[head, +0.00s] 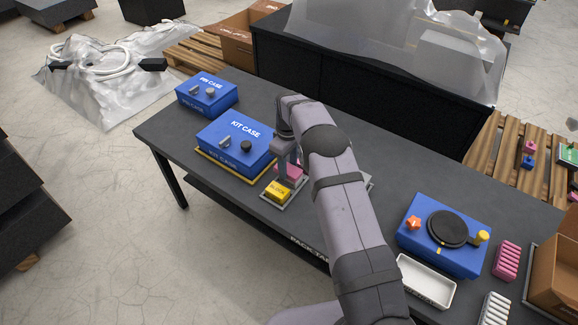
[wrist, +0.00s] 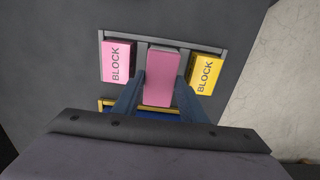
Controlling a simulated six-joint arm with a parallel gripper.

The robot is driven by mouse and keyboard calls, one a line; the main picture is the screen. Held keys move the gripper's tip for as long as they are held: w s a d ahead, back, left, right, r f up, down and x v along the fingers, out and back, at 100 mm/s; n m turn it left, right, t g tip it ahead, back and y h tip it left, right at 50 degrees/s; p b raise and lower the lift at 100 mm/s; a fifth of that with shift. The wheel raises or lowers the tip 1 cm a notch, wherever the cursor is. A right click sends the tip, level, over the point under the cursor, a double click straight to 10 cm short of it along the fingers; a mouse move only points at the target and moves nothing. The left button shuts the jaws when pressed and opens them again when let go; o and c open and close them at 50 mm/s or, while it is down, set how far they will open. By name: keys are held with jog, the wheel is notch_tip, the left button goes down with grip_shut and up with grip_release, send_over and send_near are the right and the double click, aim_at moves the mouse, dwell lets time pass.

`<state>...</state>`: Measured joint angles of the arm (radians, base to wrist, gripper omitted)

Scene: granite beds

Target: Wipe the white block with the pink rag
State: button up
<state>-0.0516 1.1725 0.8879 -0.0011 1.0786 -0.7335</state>
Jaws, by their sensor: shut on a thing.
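My gripper (wrist: 161,84) points down over a grey-framed tray (wrist: 121,35) and is shut on a pink rag (wrist: 161,65), which looks like a flat pad between the two fingers. The rag lies over the middle of the tray, between a pink block (wrist: 116,62) on the left and a yellow block (wrist: 205,74) on the right.
A blue kit case (head: 234,144) in a yellow frame stands just left of the tray, with a smaller blue case (head: 206,94) behind. To the right are a blue box with a black disc (head: 446,229), a white tray (head: 401,262) and ribbed pink (head: 507,260) and white (head: 495,309) pieces.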

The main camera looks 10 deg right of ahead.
jog(key=shift+s+f, duration=0.15)
jog(key=shift+s+d+f+p, duration=0.1)
jog(key=shift+s+d+p, duration=0.55)
jog(key=shift+s+d, duration=0.2)
jog(key=shift+w+a+b, duration=0.55)
jog(key=shift+w+a, duration=0.35)
